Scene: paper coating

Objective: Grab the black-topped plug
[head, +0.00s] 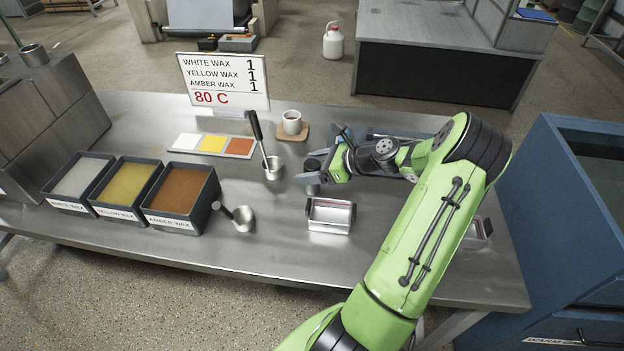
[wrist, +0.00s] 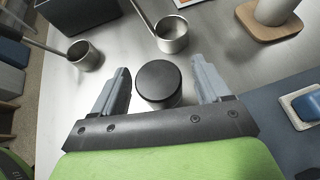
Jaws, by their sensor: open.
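The black-topped plug (wrist: 158,82) stands upright on the steel table, its round black top and part of a grey metal side showing in the wrist view. In the head view the plug (head: 312,166) is partly covered by my gripper. My gripper (wrist: 168,85) is open, with one grey finger on each side of the plug and a visible gap on both sides. In the head view my gripper (head: 312,172) reaches in from the right, low over the table.
Two metal cups stand nearby: a ladle cup (head: 273,170) and a tipped-looking handled cup (head: 243,218). A white mug stands on a wooden coaster (head: 304,134). A metal tray (head: 330,228) lies in front. Wax bins, including the amber one (head: 178,221), are at left.

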